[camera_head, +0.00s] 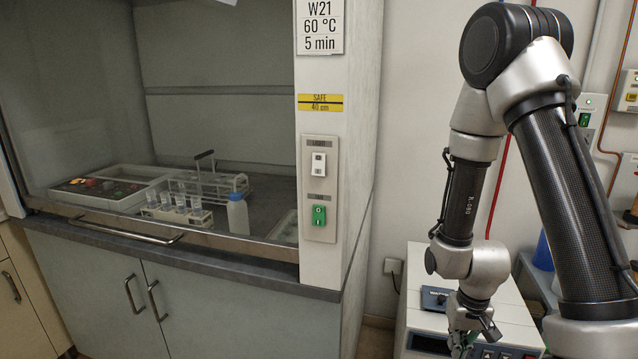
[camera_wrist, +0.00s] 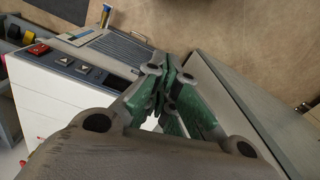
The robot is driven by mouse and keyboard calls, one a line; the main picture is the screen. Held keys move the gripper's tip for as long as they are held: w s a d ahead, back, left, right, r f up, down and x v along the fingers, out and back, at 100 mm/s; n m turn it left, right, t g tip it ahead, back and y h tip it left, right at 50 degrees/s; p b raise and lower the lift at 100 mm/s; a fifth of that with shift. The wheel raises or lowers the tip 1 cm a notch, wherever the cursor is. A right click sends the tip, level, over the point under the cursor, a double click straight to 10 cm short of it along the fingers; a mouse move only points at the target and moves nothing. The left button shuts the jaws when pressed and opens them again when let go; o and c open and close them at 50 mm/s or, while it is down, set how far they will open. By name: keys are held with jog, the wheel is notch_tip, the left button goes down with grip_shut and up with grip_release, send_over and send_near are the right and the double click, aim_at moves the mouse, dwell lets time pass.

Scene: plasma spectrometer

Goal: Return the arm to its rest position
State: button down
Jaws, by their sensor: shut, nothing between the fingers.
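My gripper (camera_head: 462,345) hangs low at the right in the head view, beside and partly in front of a white benchtop instrument. In the wrist view my gripper (camera_wrist: 170,95) shows its green-padded fingers closed together with nothing between them. My arm is folded, with its elbow high at the upper right and the forearm hanging down. The fingertips are partly cut off by the lower edge of the head view.
The white instrument (camera_head: 520,318) with a dark panel stands beside my gripper; it also shows in the wrist view (camera_wrist: 50,95). The hood's switch post (camera_head: 320,190) stands between.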

jog(key=s+d+r+t, duration=0.1)
jog(key=s+r, duration=0.2)
jog(key=r, duration=0.8)
jog(key=s+d+r+t, duration=0.1)
jog(key=s+r, duration=0.3)
jog(key=r, duration=0.7)
jog(key=s+d+r+n+t, duration=0.1)
jog(key=s+r, duration=0.3)
jog(key=r, duration=0.8)
jog(key=shift+d+t, duration=0.6)
jog(key=shift+d, duration=0.1)
jog(key=shift+s+d+r, duration=0.1)
